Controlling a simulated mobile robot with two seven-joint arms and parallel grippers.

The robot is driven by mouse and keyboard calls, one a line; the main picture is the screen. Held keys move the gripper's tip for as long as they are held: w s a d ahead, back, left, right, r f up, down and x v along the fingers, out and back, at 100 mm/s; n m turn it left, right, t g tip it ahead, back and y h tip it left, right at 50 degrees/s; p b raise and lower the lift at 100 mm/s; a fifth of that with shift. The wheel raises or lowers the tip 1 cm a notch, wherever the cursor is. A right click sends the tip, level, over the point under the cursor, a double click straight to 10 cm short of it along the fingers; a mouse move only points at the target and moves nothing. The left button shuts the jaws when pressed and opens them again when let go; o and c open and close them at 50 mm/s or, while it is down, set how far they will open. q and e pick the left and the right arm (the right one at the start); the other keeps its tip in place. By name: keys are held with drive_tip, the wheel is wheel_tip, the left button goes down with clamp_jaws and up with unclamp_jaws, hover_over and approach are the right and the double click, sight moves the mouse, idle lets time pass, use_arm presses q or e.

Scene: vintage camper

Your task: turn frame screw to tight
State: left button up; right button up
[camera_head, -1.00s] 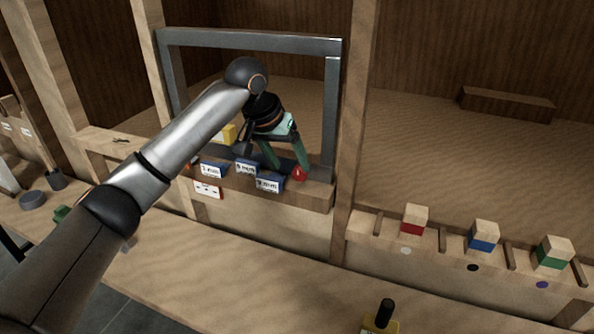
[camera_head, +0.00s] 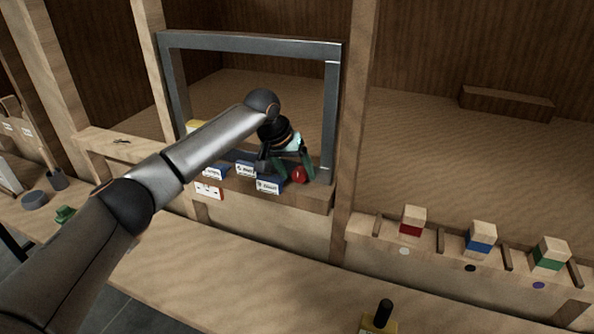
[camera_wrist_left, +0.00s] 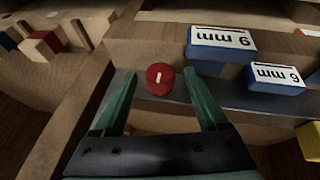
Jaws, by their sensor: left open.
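The frame screw is a round red knob (camera_head: 299,174) with a short white mark on top, at the lower right of the grey metal window frame (camera_head: 250,42). In the left wrist view the red knob (camera_wrist_left: 160,78) sits between the two green fingers, apart from both, just beyond or near their tips. My left gripper (camera_head: 294,172) is open and points down at the knob. It also shows in the left wrist view (camera_wrist_left: 162,90). The white mark runs roughly along the finger direction in that view. My right gripper is not in view.
Blue labelled blocks (camera_head: 268,186) stand on the ledge left of the knob; two show in the wrist view, one near a finger (camera_wrist_left: 222,43). Red, blue and green banded blocks (camera_head: 481,239) stand along the right shelf. A black-handled yellow object (camera_head: 383,316) is at the bottom.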

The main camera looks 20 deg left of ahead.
use_arm(q)
drive_tip(key=shift+w+d+f, duration=0.1)
drive_tip(key=shift+f, duration=0.3)
drive_tip(key=shift+c, duration=0.2)
clamp_jaws()
